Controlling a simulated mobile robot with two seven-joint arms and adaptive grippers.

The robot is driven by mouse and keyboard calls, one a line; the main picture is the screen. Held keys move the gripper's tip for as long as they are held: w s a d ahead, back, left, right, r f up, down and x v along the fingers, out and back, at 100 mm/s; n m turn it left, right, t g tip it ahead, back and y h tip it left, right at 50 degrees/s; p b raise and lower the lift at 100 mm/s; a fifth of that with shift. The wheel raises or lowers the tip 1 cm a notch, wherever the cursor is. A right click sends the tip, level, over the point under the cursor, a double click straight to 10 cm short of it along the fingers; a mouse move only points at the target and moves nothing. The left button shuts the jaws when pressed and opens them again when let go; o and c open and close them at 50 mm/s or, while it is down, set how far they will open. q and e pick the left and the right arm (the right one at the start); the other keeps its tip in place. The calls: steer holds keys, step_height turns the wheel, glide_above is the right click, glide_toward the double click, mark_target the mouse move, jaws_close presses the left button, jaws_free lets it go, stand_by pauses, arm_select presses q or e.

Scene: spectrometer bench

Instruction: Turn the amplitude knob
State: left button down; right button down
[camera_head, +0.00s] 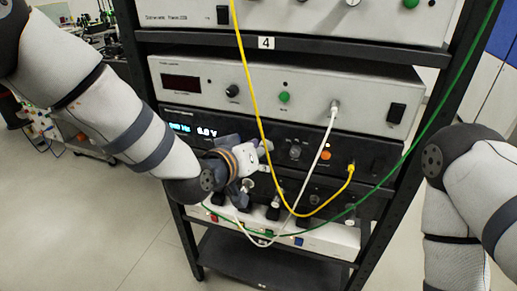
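A black unit (183,112) with a lit display reading about 8.0 V sits in the rack. A dark round knob (295,152) shows on its front panel, left of an orange button (326,155). Its label is too small to read, so I cannot tell if it is the amplitude knob. My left gripper (265,158) is in front of this panel, a little left of the knob, and hides part of the panel. Its fingers point toward the panel; their opening and any contact are unclear. My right arm comes in at the right; its gripper is outside the picture.
Yellow, white and green cables hang across the rack front, close to my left gripper. A grey unit (220,88) with a green button is above. A white power strip (325,238) lies below on a shelf. Open floor is at the left.

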stand_by(0.5)
arm_select(q)
steer(key=c, duration=1.5)
jaws_free()
steer(key=shift+o, duration=0.2)
steer(key=v, duration=1.2)
